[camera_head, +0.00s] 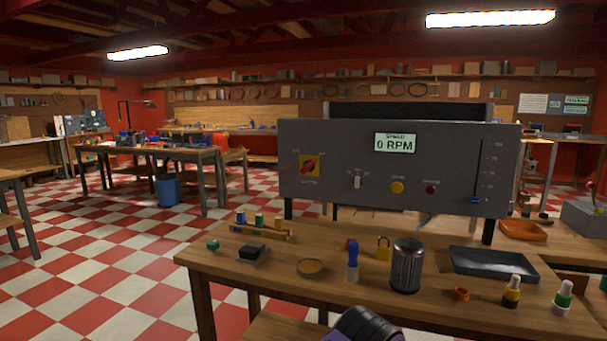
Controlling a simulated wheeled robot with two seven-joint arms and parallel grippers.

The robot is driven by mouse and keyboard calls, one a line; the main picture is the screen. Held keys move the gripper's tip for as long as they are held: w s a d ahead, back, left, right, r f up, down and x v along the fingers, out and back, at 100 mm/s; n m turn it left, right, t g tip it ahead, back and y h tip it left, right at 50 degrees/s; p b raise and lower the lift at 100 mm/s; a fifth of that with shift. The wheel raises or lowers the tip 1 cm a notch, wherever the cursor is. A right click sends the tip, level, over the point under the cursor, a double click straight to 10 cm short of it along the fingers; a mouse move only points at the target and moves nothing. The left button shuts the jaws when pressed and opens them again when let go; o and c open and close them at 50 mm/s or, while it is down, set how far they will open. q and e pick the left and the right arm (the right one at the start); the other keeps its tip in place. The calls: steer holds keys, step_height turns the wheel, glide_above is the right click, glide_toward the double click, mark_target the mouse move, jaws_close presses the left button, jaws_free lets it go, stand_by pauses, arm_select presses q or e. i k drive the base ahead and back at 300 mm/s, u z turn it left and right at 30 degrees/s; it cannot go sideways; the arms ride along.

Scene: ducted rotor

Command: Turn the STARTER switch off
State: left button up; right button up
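A grey control panel (335,140) stands upright on legs at the back of the wooden workbench. Its display (395,143) reads 0 RPM. A red rotary knob on a yellow plate (309,166) is at the panel's left. A small pale toggle switch (357,182) is near the middle, and its lever seems to point up. A yellow button (397,187) and a dark red button or lamp (431,189) are to its right. A vertical slider with a blue handle (475,199) is at the far right. The small labels are too blurred to show which is STARTER. Neither gripper is in view.
The workbench (220,262) holds a dark mesh cup (406,265), a yellow padlock (383,248), a blue-topped bottle (352,262), a grey tray (493,264) and several small items in front of the panel. A dark purple rounded part shows at the bottom edge.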

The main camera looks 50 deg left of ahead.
mark_target(309, 166)
steer(key=k, duration=0.4)
steer(key=u, duration=0.9)
